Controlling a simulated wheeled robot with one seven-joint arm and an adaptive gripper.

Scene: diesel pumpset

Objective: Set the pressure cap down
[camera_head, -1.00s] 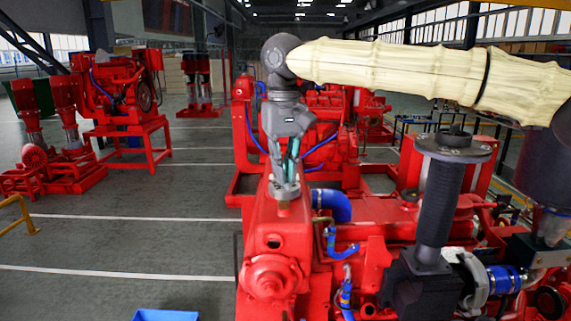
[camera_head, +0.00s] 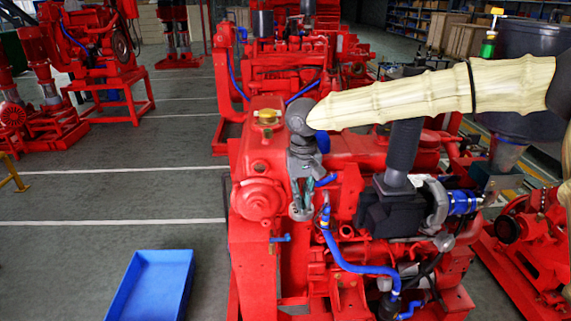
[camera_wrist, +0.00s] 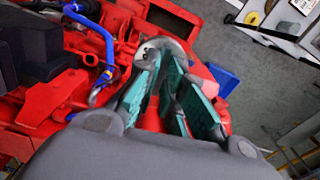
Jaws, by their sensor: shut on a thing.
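The pressure cap (camera_wrist: 160,47) is a silver disc at the fingertips in the wrist view. My gripper (camera_wrist: 158,68) is shut on it, with teal-lined fingers on either side. In the head view my gripper (camera_head: 301,212) points down in front of the red engine, to the right of its round red front housing. The cap is small and hard to make out there. A brass-yellow filler neck (camera_head: 267,116) shows uncovered on top of the red tank, up and left of my gripper. A blue tray (camera_head: 152,284) lies on the floor at lower left, apart from my gripper, and looks empty.
The red engine (camera_head: 258,198) stands close beside my gripper, with blue hoses (camera_head: 350,262) and a black upright pipe (camera_head: 404,145) to the right. The grey floor (camera_head: 110,195) at left is mostly clear. Other red pumpsets (camera_head: 95,50) stand behind.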

